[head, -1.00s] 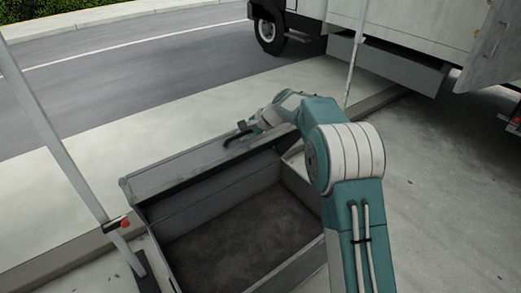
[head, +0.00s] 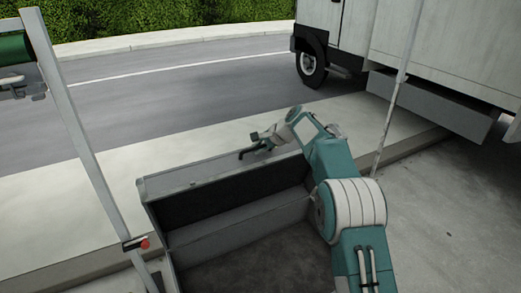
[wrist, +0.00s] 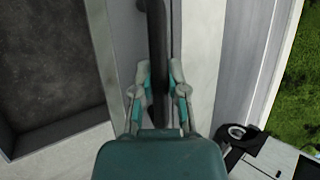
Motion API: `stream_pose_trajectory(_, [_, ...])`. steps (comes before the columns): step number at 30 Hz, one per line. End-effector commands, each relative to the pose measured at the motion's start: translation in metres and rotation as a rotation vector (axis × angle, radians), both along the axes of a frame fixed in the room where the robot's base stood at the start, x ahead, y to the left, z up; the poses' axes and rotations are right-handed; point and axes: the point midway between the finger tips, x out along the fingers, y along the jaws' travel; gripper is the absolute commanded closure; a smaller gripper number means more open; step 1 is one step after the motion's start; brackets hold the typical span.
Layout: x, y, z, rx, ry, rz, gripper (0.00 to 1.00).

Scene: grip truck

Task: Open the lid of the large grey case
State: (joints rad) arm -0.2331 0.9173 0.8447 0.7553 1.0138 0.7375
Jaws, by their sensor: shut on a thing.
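The large grey case (head: 235,232) stands in front of me in the head view with its lid (head: 225,197) raised along the far side. The lid stands roughly upright, its dark inner face showing. The case's grey floor is bare where I can see it; the near part is cut off by the frame. My gripper (head: 258,146) is at the lid's top edge. In the wrist view my gripper (wrist: 159,92) is shut on the dark bar handle (wrist: 157,45) of the lid, one finger on each side. The case's inside (wrist: 55,60) shows at left there.
A grey post (head: 85,140) with a red knob stands left of the case, and a thin pole (head: 395,100) rises beyond my arm. A white truck (head: 440,50) is parked at the back right. Pavement (head: 110,195) and road lie behind the lid.

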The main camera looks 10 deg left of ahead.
Motion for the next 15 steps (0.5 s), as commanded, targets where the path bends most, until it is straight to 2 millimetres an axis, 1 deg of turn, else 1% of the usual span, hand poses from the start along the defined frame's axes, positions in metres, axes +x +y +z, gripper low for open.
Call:
stream_pose_trajectory(6, [-0.0003, 0.0011, 0.0009, 0.001, -0.001, 0.002, 1.0])
stream_pose_trajectory(7, [-0.0003, 0.0011, 0.0009, 0.001, -0.001, 0.001, 0.77])
stream_pose_trajectory(8, [-0.0003, 0.0011, 0.0009, 0.001, -0.001, 0.001, 0.64])
stream_pose_trajectory(9, [-0.0003, 0.001, 0.0008, 0.001, -0.001, 0.001, 0.46])
stream_pose_trajectory(15, [0.0001, 0.0003, 0.0003, 0.001, 0.0, 0.0, 0.46])
